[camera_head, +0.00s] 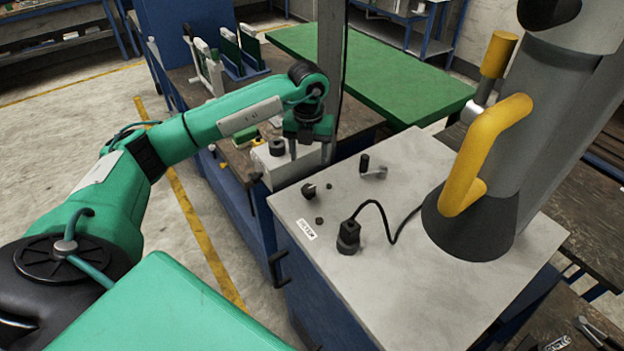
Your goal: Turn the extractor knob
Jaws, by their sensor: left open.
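A cabinet with a pale grey top (400,285) carries several small black parts. A round black knob (309,191) sits near its left edge, with a smaller black one (319,220) below it. A black upright piece (364,163) stands farther back beside a small metal lever. I cannot tell for certain which is the extractor knob. My left gripper (310,152) is open and points down above a white box (285,170) with a black knob (277,147), behind the cabinet's far-left edge. It is apart from the round black knob. My right gripper is out of view.
A thick grey column (535,120) with a yellow handle (482,150) rises at the cabinet's right. A black plug (348,236) with a curved cable stands in front. A thin grey post is behind my gripper. A green-topped table (400,80) is at the back.

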